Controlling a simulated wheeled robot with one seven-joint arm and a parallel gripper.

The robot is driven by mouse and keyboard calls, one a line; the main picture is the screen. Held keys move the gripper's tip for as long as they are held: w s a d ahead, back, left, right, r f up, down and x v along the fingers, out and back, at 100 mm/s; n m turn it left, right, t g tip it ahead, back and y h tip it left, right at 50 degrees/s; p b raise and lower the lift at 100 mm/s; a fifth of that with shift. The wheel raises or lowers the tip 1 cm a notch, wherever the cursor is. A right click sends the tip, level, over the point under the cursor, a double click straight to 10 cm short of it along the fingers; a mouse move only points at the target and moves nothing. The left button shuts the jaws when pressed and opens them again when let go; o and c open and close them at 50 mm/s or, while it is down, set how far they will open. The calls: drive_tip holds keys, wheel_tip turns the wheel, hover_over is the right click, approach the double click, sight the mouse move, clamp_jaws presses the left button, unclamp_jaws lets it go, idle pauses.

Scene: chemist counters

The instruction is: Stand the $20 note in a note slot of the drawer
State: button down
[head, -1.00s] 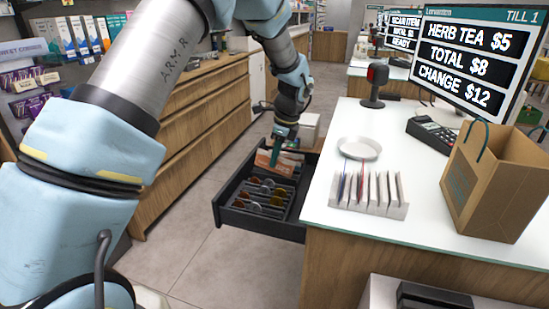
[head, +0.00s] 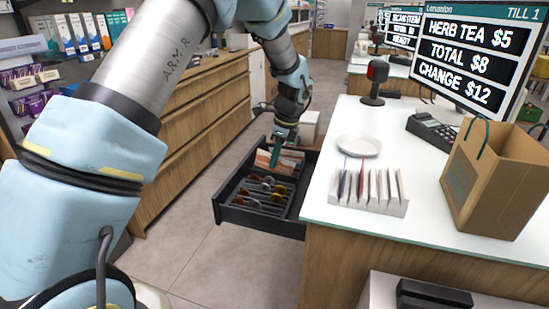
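The dark drawer (head: 228,213) stands open from the counter's left side. Coins (head: 268,182) lie in its near slots. Orange-brown and pale notes (head: 268,158) stand in its far part. My gripper (head: 282,157) points down at the drawer's far end, right beside these notes. A teal piece shows at its tip; I cannot tell whether it is a finger or something held. The fingers are too small and hidden to show whether they are open or shut. I cannot pick out the $20 note.
The white counter (head: 330,232) right of the drawer bears a round dish (head: 358,147), a rack of packets (head: 368,203), a card terminal (head: 432,132), a paper bag (head: 495,180) and a till screen (head: 470,55). Wooden drawers (head: 205,105) stand left. Floor is clear in front.

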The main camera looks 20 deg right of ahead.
drive_tip(key=shift+f, duration=0.65)
drive_tip(key=c, duration=1.6)
unclamp_jaws()
drive_tip(key=c, duration=1)
unclamp_jaws()
drive_tip(key=shift+c, duration=0.2)
drive_tip(key=b+v, duration=0.2)
drive_tip(key=v, duration=0.8)
drive_tip(key=shift+d+r, duration=0.1)
drive_tip(key=shift+r, duration=0.15)
wheel_tip(320, 180, up, 8)
drive_tip(key=p, duration=0.7)
drive_tip(key=shift+r, duration=0.15)
